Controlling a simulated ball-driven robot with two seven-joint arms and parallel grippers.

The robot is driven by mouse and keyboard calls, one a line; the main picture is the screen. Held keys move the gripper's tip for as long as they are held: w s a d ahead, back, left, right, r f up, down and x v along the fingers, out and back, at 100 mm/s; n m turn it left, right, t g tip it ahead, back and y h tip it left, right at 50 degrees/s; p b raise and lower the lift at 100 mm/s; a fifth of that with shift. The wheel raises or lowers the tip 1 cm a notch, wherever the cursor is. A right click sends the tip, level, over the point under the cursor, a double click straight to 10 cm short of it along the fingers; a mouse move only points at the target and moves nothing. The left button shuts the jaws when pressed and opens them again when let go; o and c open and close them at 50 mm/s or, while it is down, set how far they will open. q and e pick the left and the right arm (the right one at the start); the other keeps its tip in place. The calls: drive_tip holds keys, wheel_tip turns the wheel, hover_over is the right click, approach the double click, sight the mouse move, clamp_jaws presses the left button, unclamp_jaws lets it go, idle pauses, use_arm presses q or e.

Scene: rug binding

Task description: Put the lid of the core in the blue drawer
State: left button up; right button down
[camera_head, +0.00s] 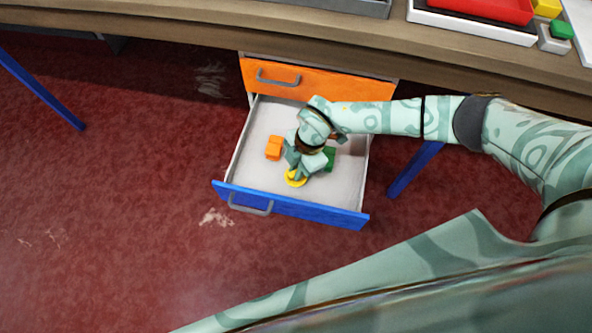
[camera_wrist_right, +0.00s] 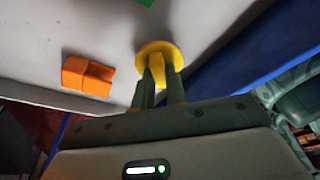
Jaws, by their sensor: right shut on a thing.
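The blue drawer (camera_head: 250,170) is pulled out below the orange drawer. My right gripper (camera_head: 296,176) is inside the drawer's outline, near its front. It is shut on a yellow round piece with a narrow stem, the lid (camera_head: 293,181). In the right wrist view the lid (camera_wrist_right: 156,50) sits between the two fingertips (camera_wrist_right: 158,80), its disc towards the pale drawer floor (camera_wrist_right: 110,25). I cannot tell whether the disc touches the floor. My left gripper is not in view.
An orange block (camera_head: 273,148) lies in the drawer left of my right gripper, and a green block (camera_head: 329,158) lies right of it. The orange drawer (camera_head: 300,82) is shut above. The table edge (camera_head: 200,30) runs across the top, with trays on it.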

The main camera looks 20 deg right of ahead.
wheel_tip(320, 180, down, 2)
drive_tip(key=shift+f, duration=0.1)
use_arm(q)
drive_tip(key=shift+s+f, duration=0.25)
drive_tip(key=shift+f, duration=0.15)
use_arm(e)
drive_tip(key=c, duration=1.4)
unclamp_jaws()
drive_tip(key=shift+c, duration=0.2)
use_arm(q)
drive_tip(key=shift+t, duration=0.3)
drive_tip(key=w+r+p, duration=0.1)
drive_tip(key=p, duration=0.1)
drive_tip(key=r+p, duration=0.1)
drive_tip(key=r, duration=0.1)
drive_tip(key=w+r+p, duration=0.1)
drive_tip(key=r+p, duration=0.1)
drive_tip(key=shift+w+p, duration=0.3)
use_arm(e)
drive_tip(key=v, duration=1.2)
